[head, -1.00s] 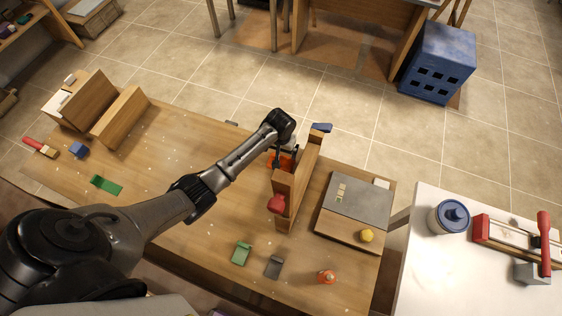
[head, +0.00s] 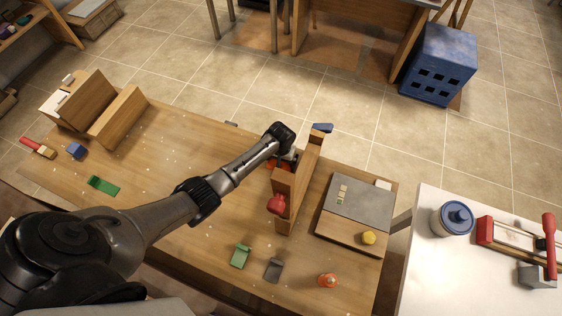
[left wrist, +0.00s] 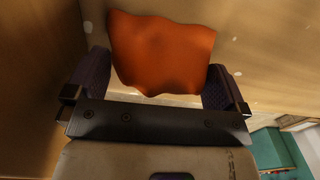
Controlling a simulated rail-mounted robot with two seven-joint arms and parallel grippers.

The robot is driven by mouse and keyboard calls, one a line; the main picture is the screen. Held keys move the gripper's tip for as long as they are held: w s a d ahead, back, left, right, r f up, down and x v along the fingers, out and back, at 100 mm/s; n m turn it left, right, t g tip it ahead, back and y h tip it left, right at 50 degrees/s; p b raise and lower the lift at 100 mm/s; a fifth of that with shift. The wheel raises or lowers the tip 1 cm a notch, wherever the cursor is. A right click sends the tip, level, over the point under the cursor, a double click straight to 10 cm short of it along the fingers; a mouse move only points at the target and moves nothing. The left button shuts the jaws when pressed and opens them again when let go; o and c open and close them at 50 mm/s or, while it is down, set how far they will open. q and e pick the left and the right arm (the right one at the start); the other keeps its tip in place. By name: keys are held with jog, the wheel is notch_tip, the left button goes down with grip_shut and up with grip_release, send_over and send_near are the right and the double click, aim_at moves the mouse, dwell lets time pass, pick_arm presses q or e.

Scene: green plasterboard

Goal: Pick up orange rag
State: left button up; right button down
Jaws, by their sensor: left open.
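The orange rag (left wrist: 162,52) lies on the wooden table, seen in the left wrist view between the two fingers of my left gripper (left wrist: 156,85). The fingers are open, one on each side of the rag, and I cannot tell whether they touch it. In the head view only a sliver of the rag shows; my left gripper (head: 288,158) hides most of it. It sits close to the left side of an upright wooden box or panel (head: 297,185). My right gripper is not in view.
A red object (head: 277,204) hangs at the panel's near end.

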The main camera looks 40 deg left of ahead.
pick_arm(q)
jog(key=shift+c, duration=0.3)
jog(key=c, duration=0.7)
notch_tip(320, 180, up, 8)
jog(key=shift+r+p, duration=0.1)
jog(key=shift+p, duration=0.9)
jog(key=shift+r, duration=0.9)
